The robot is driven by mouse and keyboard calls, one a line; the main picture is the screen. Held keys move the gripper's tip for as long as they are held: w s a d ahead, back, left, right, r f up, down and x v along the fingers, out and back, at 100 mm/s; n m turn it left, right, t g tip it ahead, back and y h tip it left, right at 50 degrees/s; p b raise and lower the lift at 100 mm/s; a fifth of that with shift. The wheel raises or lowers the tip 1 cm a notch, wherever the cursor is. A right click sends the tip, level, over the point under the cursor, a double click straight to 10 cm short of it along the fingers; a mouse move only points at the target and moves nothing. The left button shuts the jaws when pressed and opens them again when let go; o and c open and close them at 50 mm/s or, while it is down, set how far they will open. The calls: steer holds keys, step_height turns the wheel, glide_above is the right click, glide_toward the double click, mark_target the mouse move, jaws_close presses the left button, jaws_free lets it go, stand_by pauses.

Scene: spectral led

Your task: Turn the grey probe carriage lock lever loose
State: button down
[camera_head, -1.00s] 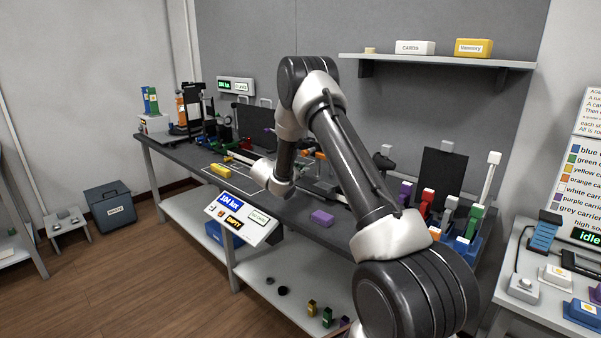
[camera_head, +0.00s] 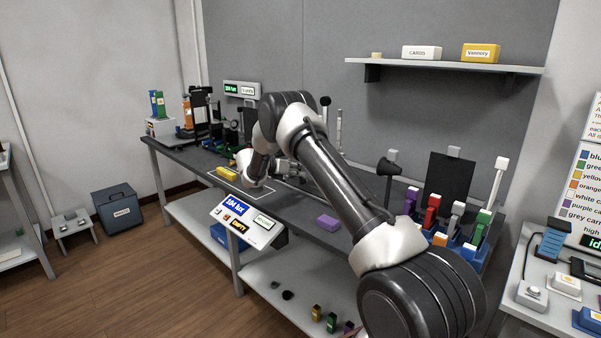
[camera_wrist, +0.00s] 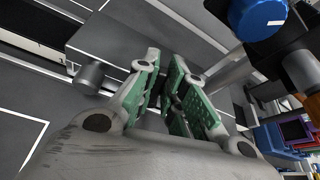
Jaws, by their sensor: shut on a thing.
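My gripper (camera_wrist: 166,92) shows in the wrist view with its two green-padded fingers close together. They are shut on a narrow grey piece that is mostly hidden between the pads; it appears to be the grey probe carriage lock lever. A grey round knob (camera_wrist: 89,78) stands to the left of the fingers, beside a flat dark grey block (camera_wrist: 125,38). In the head view my arm reaches over the dark bench (camera_head: 290,205), and its wrist hides the fingertips and the lever there.
A blue-capped part (camera_wrist: 258,16) hangs near the fingers at the upper right. On the bench are a yellow block (camera_head: 227,174), a purple block (camera_head: 328,222) and a blue rack (camera_head: 462,247) of coloured carriers. A sloped display panel (camera_head: 248,222) stands at the front edge.

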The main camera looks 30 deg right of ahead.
steer(key=shift+w+a+f+n+g+h, duration=0.25)
steer(key=shift+w+n+g, duration=0.15)
steer(key=shift+n, duration=0.35)
steer(key=shift+w+a+f+n+g+h, duration=0.1)
steer(key=shift+w+f+n+g+h, duration=0.3)
steer(key=shift+n, duration=0.35)
steer(key=shift+w+r, duration=0.1)
steer(key=shift+r, duration=0.05)
steer(key=c, duration=1.5)
jaws_free()
steer(key=v, duration=1.2)
steer(key=shift+r, duration=0.1)
